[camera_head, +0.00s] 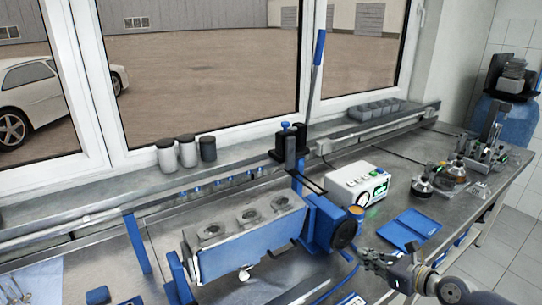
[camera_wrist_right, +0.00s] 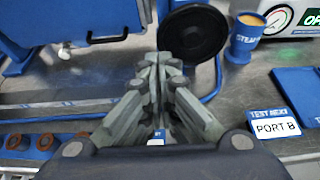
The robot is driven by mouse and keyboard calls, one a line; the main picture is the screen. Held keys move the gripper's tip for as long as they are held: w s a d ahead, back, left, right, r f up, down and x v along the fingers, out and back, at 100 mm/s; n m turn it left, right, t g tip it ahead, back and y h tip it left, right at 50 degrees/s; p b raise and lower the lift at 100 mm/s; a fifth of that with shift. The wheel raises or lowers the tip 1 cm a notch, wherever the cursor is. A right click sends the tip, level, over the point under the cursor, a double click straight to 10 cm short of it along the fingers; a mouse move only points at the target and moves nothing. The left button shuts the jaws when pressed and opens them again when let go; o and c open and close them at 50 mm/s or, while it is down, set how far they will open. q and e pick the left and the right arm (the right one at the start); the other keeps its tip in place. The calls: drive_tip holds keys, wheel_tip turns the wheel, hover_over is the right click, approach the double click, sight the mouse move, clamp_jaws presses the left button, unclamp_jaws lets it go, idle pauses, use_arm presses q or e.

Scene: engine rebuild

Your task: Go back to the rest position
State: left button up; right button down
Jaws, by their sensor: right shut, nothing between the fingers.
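My right gripper (camera_head: 367,258) is in the lower right of the head view, over the bench in front of the blue fixture. In the right wrist view my right gripper (camera_wrist_right: 158,62) points forward with its fingers together and nothing between them. It is near a black round disc (camera_wrist_right: 193,35) on the fixture; I cannot tell whether it touches anything. My left gripper is not in view.
A white gauge box (camera_head: 357,185), an orange-topped blue cup (camera_wrist_right: 246,38), a blue tray (camera_head: 409,229) and a "PORT B" card (camera_wrist_right: 273,127) are nearby. Several copper-coloured rings (camera_wrist_right: 45,142) lie at lower left.

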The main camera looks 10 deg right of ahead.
drive_tip(key=s+a+r+m+t+h, duration=0.35)
drive_tip(key=a+m+t+h, duration=0.2)
drive_tip(key=m, duration=1.15)
drive_tip(key=s+f+m+g+h, duration=0.4)
drive_tip(key=s+f+m+g, duration=0.55)
drive_tip(key=m, duration=0.65)
drive_tip(key=s+a+f+m+g+y, duration=0.25)
drive_tip(key=s+a, duration=0.25)
drive_tip(key=s, duration=0.4)
drive_tip(key=s+a+f+m+g+y, duration=0.2)
drive_tip(key=s+a+f+m+g, duration=0.1)
drive_tip(key=s+a, duration=0.4)
wheel_tip(320, 180, down, 30)
drive_tip(key=s+d+r+b, duration=0.1)
drive_tip(key=s+b, duration=0.2)
drive_tip(key=b, duration=0.2)
drive_tip(key=s+d+f+g+b, duration=0.2)
drive_tip(key=s+d+f+b, duration=0.1)
drive_tip(key=s+f, duration=1.3)
wheel_tip(320, 180, down, 4)
drive_tip(key=shift+s+d+f, duration=0.15)
drive_tip(key=shift+s+f, duration=0.1)
drive_tip(key=shift+s, duration=0.05)
